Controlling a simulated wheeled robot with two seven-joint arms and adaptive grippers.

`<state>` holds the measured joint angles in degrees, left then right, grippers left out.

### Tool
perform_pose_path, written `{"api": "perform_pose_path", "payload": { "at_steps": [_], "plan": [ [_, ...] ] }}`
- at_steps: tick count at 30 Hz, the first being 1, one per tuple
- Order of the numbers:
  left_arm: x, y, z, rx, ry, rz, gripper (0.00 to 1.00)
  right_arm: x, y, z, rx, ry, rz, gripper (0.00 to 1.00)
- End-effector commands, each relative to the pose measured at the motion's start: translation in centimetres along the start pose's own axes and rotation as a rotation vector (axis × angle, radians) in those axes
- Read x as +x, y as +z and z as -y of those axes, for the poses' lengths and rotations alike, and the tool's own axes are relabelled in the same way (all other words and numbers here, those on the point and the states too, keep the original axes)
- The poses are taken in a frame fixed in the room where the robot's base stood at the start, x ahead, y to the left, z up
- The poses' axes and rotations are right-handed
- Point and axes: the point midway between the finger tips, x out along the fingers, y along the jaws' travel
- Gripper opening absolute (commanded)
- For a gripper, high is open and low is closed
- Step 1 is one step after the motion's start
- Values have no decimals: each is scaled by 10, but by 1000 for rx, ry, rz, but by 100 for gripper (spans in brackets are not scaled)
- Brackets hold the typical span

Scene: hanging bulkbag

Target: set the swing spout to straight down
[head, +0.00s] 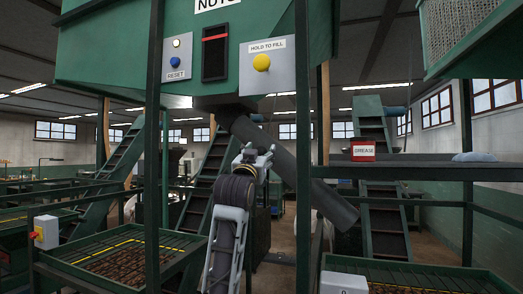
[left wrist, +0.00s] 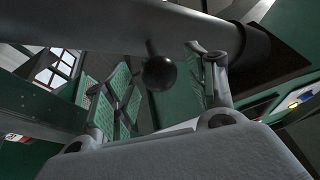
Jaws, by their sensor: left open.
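The swing spout (head: 293,165) is a dark grey pipe under the green hopper (head: 120,50). It slants down to the right in the head view, its lower end well right of its top. In the left wrist view the spout (left wrist: 120,25) crosses the top of the picture. A black ball knob (left wrist: 158,73) on a short stem sticks out from it. My left gripper (head: 257,154) is raised in front of the upper spout, open. In the left wrist view its fingers (left wrist: 150,78) stand either side of the knob, with gaps visible. My right gripper is out of view.
A shelf (head: 400,167) with a red "GREASE" box (head: 363,151) is at right. The hopper carries a yellow button (head: 261,62) and a blue button (head: 175,62). Grated trays (head: 120,255) stand low at left and right.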

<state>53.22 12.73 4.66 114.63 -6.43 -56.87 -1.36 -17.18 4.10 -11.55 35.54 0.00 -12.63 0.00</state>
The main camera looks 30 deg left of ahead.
Motion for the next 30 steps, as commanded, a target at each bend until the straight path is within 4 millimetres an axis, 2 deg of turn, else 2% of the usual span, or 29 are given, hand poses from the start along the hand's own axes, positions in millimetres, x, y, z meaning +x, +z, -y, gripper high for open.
{"api": "perform_pose_path", "payload": {
  "at_steps": [7, 19, 30],
  "plan": [
    [17, -1, 0, 0, 0, 0, 56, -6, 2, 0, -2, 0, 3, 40],
    [20, 0, 0, 0, 0, 0, 56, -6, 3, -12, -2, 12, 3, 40],
    [20, 0, 0, 0, 0, 0, 10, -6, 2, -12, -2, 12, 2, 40]
  ]
}}
